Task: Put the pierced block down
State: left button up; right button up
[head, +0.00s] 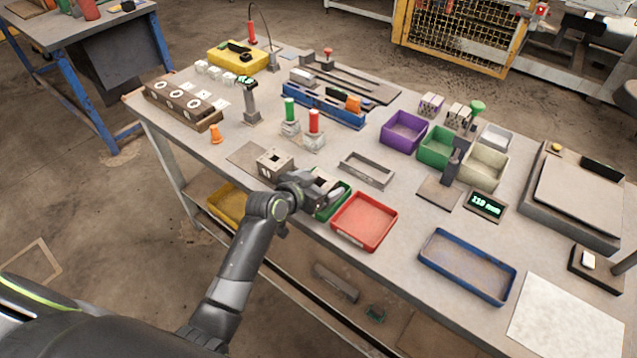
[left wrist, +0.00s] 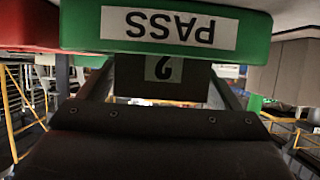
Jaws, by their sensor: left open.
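The pierced block (left wrist: 163,78) shows in the left wrist view as a dark block with an upside-down "2" label. It is between the two fingers of my left gripper (left wrist: 165,92), partly hidden behind the wall of the green PASS tray (left wrist: 222,27). In the head view, my left gripper (head: 318,187) is open at the green tray (head: 343,201), around a brownish block. The arm and fingers cover much of the block and tray. I cannot tell whether the block touches the tray floor. My right gripper is not in view.
A red tray (head: 364,221) stands right beside the green one. Another pale block with dark holes (head: 274,163) is just left of the gripper. A grey open frame (head: 367,169) lies behind. Green and red posts (head: 314,124) stand farther back. A blue tray (head: 467,264) is at right.

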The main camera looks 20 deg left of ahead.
pick_arm(q)
jog(key=shift+r, duration=0.2)
jog(key=v, duration=1.2)
jog(key=shift+b, duration=0.3)
